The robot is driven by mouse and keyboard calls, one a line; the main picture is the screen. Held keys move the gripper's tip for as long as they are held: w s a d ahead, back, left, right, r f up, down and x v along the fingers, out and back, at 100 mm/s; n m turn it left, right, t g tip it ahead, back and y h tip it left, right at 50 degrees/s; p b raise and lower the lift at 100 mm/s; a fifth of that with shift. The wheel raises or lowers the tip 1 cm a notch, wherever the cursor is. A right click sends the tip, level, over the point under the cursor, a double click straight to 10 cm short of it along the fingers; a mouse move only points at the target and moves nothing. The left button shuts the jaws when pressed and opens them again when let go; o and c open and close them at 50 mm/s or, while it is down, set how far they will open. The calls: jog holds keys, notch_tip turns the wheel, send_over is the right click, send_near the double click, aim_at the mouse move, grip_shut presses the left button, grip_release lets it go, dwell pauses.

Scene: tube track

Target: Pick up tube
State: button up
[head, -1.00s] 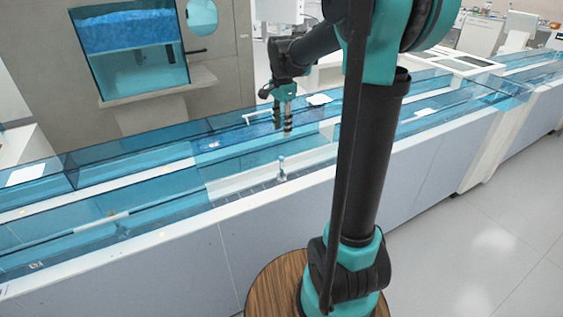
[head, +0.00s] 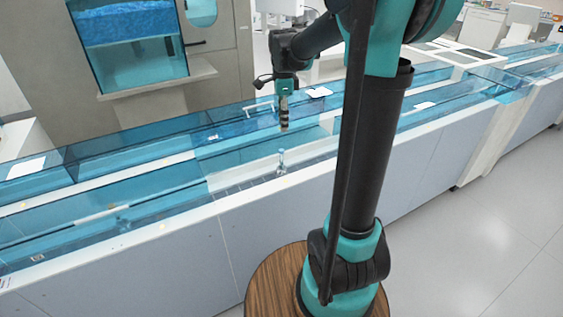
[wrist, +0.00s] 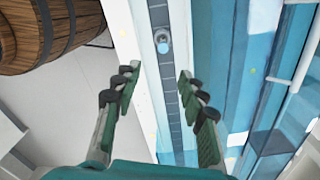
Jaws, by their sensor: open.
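The tube (head: 281,162) stands upright on the near rail of the track, with a pale body. In the wrist view the tube (wrist: 162,42) shows from above, in a dark slotted strip, ahead of my fingertips and slightly left of the middle between them. My gripper (head: 284,128) points down above the track, just above and beyond the tube in the head view. In the wrist view my gripper (wrist: 158,82) has its two fingers spread wide with nothing between them. The tube's lower end is hidden in the strip.
The tube track (head: 160,232) runs across the view under blue transparent covers. A white handle-like bar (head: 258,106) is behind my gripper. A wooden barrel-like base (wrist: 48,32) is at upper left in the wrist view. Open floor lies at right in the head view.

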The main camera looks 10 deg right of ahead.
aim_at(283, 150)
jog(key=shift+m, duration=0.3)
notch_tip(283, 150, down, 12)
jog(key=shift+f, duration=0.2)
jog(key=shift+w+a+f, duration=0.1)
jog(key=shift+w+f, duration=0.05)
jog(key=shift+f, duration=1.15)
jog(key=shift+w+f, duration=0.1)
jog(key=shift+f, duration=1.15)
jog(key=shift+c, duration=0.4)
grip_shut()
